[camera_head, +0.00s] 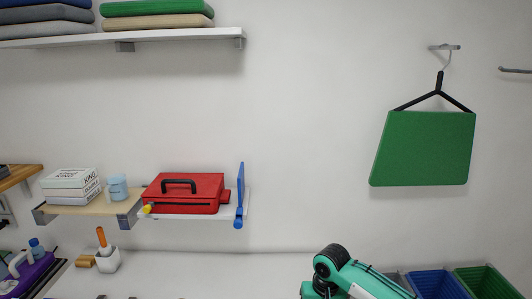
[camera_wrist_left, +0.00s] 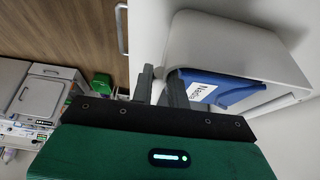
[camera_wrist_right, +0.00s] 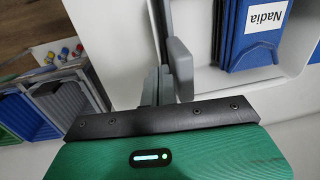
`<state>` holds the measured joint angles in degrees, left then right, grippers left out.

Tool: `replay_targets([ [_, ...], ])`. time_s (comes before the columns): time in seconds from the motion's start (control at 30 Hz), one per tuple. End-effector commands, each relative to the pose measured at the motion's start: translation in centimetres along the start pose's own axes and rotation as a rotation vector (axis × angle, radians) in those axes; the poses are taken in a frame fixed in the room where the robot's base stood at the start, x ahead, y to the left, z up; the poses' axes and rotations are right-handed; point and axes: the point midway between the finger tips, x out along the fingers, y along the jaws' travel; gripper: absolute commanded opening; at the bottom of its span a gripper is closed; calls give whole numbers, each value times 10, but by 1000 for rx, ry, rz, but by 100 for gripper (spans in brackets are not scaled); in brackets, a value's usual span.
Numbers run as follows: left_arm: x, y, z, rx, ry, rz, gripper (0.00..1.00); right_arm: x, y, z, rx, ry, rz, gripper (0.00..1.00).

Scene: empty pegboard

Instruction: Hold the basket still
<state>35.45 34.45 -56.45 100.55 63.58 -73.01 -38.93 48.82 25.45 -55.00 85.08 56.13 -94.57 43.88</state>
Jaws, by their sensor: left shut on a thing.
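A white basket (camera_wrist_left: 190,45) with rounded edges holds blue folders (camera_wrist_left: 222,92) with a white "Nadia" label. My left gripper (camera_wrist_left: 160,88) is shut on the basket's wall at its edge, one finger on each side. In the right wrist view the white basket (camera_wrist_right: 105,35) and the blue folders (camera_wrist_right: 255,52) with the "Nadia" label also show. My right gripper (camera_wrist_right: 166,88) is at the basket's edge, with its fingers near each other. I cannot tell whether it is shut on the wall. The basket and both grippers are outside the head view.
A red toolbox (camera_head: 185,193) stands on a wall shelf. A green bag-like panel (camera_head: 425,148) hangs from a hook at the right. Blue bins (camera_head: 437,284) and green bins (camera_head: 484,281) stand at the lower right. The wall between is bare.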

Motion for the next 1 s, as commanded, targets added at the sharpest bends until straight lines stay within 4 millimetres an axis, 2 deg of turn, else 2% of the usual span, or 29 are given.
replay_targets([
  [0.47, 0, 0, 0, 0, 0, 0, 1, 0, -3, 0, 0, 0, 0, 0],
  [1.0, 0, 0, 0, 0, 0, 0, 1, 2, -24, 0, -1, -1, -1, 0],
])
